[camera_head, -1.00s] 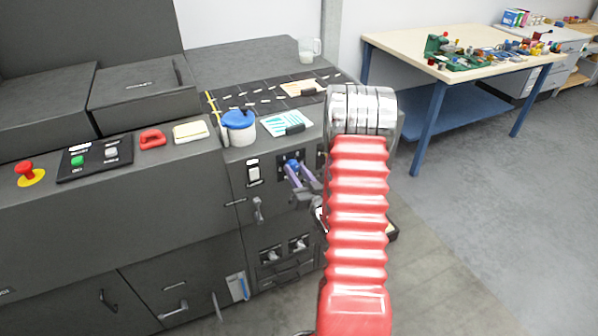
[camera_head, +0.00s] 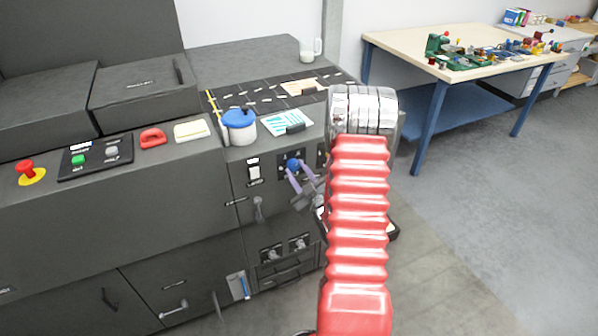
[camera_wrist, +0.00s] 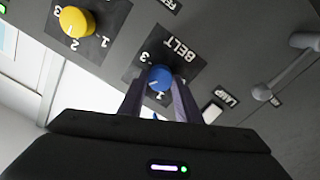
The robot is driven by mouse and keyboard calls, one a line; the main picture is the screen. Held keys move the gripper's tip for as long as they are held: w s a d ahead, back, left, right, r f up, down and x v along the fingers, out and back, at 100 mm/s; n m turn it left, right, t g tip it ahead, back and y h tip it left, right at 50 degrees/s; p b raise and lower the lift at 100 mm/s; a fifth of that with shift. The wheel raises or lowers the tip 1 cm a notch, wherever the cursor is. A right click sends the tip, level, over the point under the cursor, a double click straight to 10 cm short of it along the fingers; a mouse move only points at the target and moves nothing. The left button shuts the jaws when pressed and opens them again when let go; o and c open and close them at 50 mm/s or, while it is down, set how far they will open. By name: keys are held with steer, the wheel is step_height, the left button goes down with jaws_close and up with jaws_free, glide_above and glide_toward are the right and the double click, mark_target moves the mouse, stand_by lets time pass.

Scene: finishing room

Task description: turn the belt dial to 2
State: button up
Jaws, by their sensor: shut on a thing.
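The belt dial (camera_wrist: 160,79) is a round blue knob on a dark plate lettered BELT, near the middle of the wrist view. In the head view the blue dial (camera_head: 292,164) is on the machine's front panel. My gripper (camera_wrist: 159,88) has its two purple-grey fingers on either side of the knob and is shut on it. In the head view my gripper (camera_head: 295,172) reaches the dial from the lower right. A 3 shows beside the knob; the fingers hide part of the scale. I cannot tell which number the dial points to.
A yellow dial (camera_wrist: 77,21) sits near the belt dial, and a lamp switch (camera_wrist: 213,111) is on its other side. A blue-lidded pot (camera_head: 239,127) stands on the machine ledge above. A workbench (camera_head: 400,45) stands at the back right, with open floor before it.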

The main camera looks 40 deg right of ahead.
steer(key=shift+s+f, duration=0.1)
steer(key=shift+f, duration=0.15)
steer(key=o, duration=0.8)
steer(key=shift+o, duration=1.3)
steer(key=shift+r, duration=0.15)
steer(key=v, duration=1.3)
steer(key=shift+s, duration=0.3)
